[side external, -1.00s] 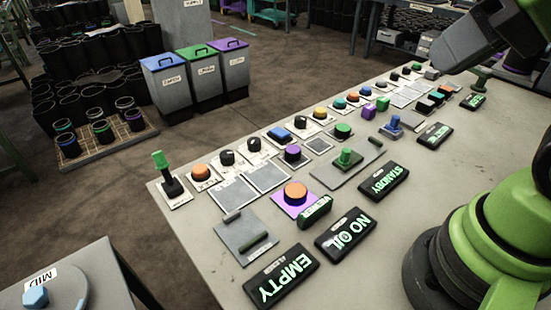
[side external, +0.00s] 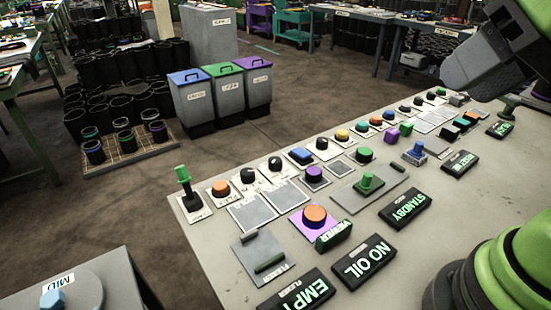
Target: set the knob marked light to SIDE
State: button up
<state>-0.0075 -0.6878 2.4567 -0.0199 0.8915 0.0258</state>
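Several black knobs stand along the far edge of the bench panel. Two (side external: 248,174) (side external: 275,163) are near the left end, one (side external: 322,143) is right of the blue rocker, and smaller ones (side external: 405,108) (side external: 418,101) are toward the far right. Their labels are too small to read, so I cannot tell which is marked light or where its pointer is set. A dark grey part of my arm (side external: 485,66) hangs over the far right of the bench. I see no gripper fingers, and nothing of mine touches a knob.
A green-topped lever (side external: 185,183) and an orange button (side external: 221,188) stand left of the knobs. A larger orange button (side external: 314,214), green lever (side external: 368,182) and lit signs such as NO OIL (side external: 363,261) lie nearer. Lidded bins (side external: 222,98) stand on the floor behind.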

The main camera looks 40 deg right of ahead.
jog(key=shift+o, duration=1.3)
jog(key=w+g+h, duration=0.1)
jog(key=w, duration=0.7)
jog(key=shift+w+d+r, duration=0.15)
jog(key=shift+w+d, duration=0.1)
jog(key=shift+w, duration=0.05)
jog(key=g+h, duration=0.2)
send_over(275, 160)
jog(key=s+a, duration=0.1)
jog(key=s, duration=0.3)
notch_tip(275, 160, down, 21)
jog(key=shift+h, duration=0.3)
jog(key=x, duration=1)
jog(key=shift+w+a+f, duration=0.15)
jog(key=shift+a+f, duration=0.05)
jog(key=shift+a, duration=0.05)
jog(key=c, duration=0.9)
